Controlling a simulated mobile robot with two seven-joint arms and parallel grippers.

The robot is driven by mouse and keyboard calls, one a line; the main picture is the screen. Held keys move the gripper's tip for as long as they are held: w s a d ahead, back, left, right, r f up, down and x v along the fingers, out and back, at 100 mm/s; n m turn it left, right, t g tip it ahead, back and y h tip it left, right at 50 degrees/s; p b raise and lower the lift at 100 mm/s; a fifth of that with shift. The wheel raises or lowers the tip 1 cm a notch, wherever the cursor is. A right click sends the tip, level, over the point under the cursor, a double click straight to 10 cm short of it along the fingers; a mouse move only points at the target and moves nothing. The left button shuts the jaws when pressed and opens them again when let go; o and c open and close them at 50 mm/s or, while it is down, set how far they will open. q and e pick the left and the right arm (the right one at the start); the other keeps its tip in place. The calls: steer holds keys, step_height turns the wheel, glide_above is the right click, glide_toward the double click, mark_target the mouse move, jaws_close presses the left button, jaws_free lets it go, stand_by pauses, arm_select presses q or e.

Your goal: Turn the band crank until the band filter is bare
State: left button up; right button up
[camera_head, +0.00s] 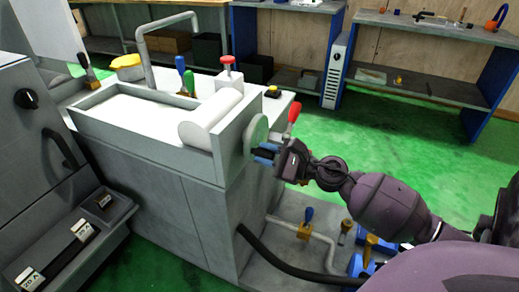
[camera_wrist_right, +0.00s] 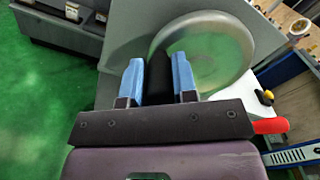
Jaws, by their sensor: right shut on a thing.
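The band filter (camera_head: 135,118) is a grey trough with a white band lying over its bed. A thick white roll (camera_head: 210,122) sits at its right end. The band crank (camera_head: 256,136) is a pale round disc on the trough's right end wall; in the right wrist view the disc (camera_wrist_right: 225,50) fills the upper middle. My right gripper (camera_head: 265,153) is at the disc. In the right wrist view its blue fingers (camera_wrist_right: 159,82) are shut on the crank's black handle (camera_wrist_right: 160,65). My left gripper is not in view.
A red-handled lever (camera_head: 292,114) stands close behind my right gripper. A bent grey pipe (camera_head: 146,50) arches over the trough. Valves and a black hose (camera_head: 280,262) lie low at the machine's base. Green floor to the right is open up to the workbenches (camera_head: 420,60).

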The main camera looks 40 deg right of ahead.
steer(key=shift+f+n+b, duration=0.6)
steer(key=shift+n, duration=0.2)
steer(key=shift+r, duration=0.1)
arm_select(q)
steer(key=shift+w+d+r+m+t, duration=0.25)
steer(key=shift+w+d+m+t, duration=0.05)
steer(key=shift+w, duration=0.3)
arm_select(e)
steer(key=o, duration=0.9)
steer(key=shift+d, duration=0.1)
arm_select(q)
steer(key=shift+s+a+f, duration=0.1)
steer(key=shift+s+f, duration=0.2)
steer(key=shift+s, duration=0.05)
